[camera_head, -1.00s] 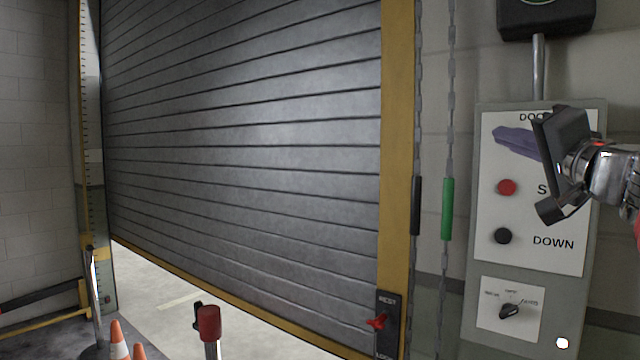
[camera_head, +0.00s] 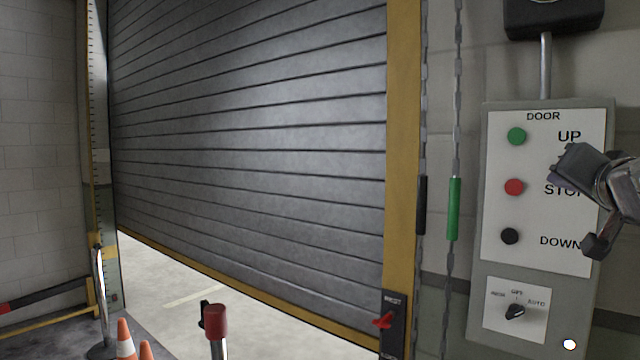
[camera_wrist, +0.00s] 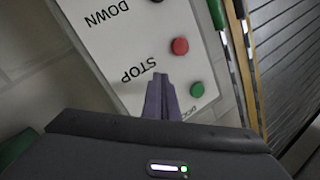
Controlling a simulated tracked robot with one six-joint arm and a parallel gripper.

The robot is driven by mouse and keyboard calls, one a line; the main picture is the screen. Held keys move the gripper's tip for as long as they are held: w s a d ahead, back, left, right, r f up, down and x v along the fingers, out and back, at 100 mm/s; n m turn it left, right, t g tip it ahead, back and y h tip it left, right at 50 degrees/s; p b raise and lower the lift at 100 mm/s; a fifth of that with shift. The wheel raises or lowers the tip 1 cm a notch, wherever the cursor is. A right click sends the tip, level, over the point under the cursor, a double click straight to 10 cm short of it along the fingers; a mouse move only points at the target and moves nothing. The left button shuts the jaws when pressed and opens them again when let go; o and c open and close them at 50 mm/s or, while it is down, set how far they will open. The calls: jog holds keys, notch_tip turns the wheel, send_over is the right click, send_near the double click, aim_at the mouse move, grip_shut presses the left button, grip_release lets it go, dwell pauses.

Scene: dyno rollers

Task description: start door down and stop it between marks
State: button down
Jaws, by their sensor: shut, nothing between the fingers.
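The grey slatted door (camera_head: 250,150) hangs partly lowered, with a gap of lit floor under its yellow bottom edge. A scale with dark tick marks (camera_head: 97,120) runs up the door's left side. The control panel (camera_head: 484,250) at right has a green UP button (camera_head: 516,136), a red STOP button (camera_head: 514,187) and a black DOWN button (camera_head: 510,236). My gripper (camera_head: 558,177) is shut and empty, right of the buttons and in front of the lettering. In the wrist view its purple fingers (camera_wrist: 160,95) are together, apart from the red button (camera_wrist: 180,46) and green button (camera_wrist: 197,90).
A selector switch (camera_head: 515,312) sits below the buttons. Chains with a black handle (camera_head: 422,205) and a green handle (camera_head: 454,208) hang left of the panel. A red-topped post (camera_head: 216,322) and orange cones (camera_head: 125,338) stand in front of the door.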

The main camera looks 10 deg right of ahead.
jog(key=s+d+r+n+g+h, duration=0.3)
jog(key=s+d+n+g+h, duration=0.1)
jog(key=s+d+h, duration=0.35)
notch_tip(320, 180, up, 8)
jog(key=s+a+n+t+h, duration=0.2)
jog(key=n+t, duration=0.1)
jog(key=n, duration=0.7)
jog(key=w+a+n+t+y, duration=0.65)
jog(key=a+n+y, duration=0.3)
jog(key=n, duration=0.65)
jog(key=w+a+f+n+g+y, duration=0.3)
jog(key=a+f+n+y, duration=0.3)
jog(key=f+n, duration=0.3)
notch_tip(320, 180, down, 4)
jog(key=shift+w+a+f+n+g, duration=0.15)
jog(key=shift+a+n+g, duration=0.15)
jog(key=shift+a+g, duration=0.4)
jog(key=shift+d, duration=0.15)
